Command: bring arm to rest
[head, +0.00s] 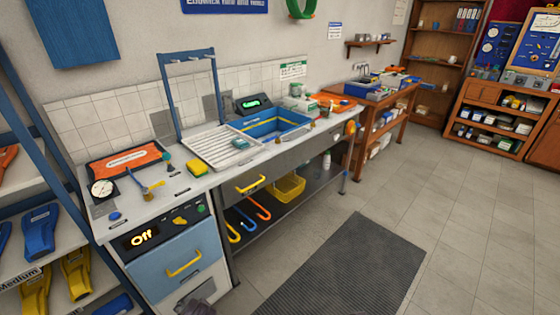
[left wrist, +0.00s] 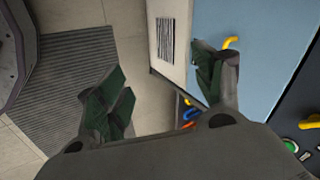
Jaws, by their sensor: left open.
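My left gripper (left wrist: 160,65) is open in the left wrist view, with its two dark green fingers spread apart and nothing between them. Behind the fingers are the grey floor mat (left wrist: 75,85) and the blue front of the bench cabinet (left wrist: 245,45). A small dark part, probably of my left arm, shows at the bottom edge of the head view in front of the cabinet. My right gripper is in neither view.
The testbench (head: 205,180) runs along the wall, with a dial gauge (head: 103,188), an orange tray (head: 130,161) and a white drain rack (head: 222,146) on top. A shelf of flippers (head: 38,232) stands at left. The floor at right (head: 470,200) is clear.

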